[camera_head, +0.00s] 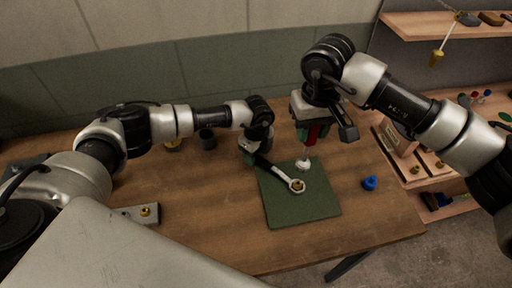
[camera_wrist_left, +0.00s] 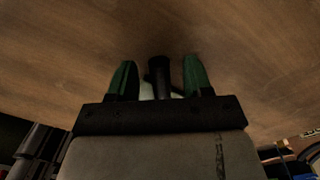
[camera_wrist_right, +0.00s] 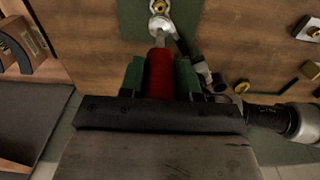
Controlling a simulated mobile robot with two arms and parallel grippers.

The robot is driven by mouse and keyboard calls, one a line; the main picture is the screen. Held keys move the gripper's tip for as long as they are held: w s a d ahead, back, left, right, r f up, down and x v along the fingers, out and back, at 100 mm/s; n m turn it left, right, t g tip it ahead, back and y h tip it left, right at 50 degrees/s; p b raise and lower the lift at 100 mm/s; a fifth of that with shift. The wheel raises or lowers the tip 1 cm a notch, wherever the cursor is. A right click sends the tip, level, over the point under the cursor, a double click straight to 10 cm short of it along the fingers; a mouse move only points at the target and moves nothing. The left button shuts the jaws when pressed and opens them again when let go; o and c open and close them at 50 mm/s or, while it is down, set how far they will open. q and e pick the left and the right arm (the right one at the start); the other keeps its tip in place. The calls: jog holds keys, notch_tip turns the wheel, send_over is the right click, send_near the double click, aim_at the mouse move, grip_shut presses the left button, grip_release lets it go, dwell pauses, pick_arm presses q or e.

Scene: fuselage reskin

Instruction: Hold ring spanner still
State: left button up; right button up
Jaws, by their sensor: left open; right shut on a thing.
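The ring spanner (camera_head: 275,175) has a silver shank and a dark handle. It lies over the green mat (camera_head: 285,211), its ring around or over a brass nut (camera_head: 297,185). My left gripper (camera_head: 250,157) is at the handle end; in the left wrist view its green fingers (camera_wrist_left: 159,80) are apart, with the dark handle (camera_wrist_left: 159,72) between them. My right gripper (camera_head: 312,142) is shut on a red-handled tool (camera_wrist_right: 160,75), whose shaft points down at a pale fitting (camera_head: 303,164) on the mat. Whether the tip touches it I cannot tell.
A blue piece (camera_head: 370,183) stands on the wooden table right of the mat. A metal plate with a brass piece (camera_head: 145,211) lies at the left. Shelves with parts (camera_head: 440,165) stand at the right.

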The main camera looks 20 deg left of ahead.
aim_at(304, 162)
pick_arm(q)
grip_shut()
dwell(0.3)
pick_arm(e)
jog(key=shift+n, duration=0.9)
jog(key=shift+f, duration=3.6)
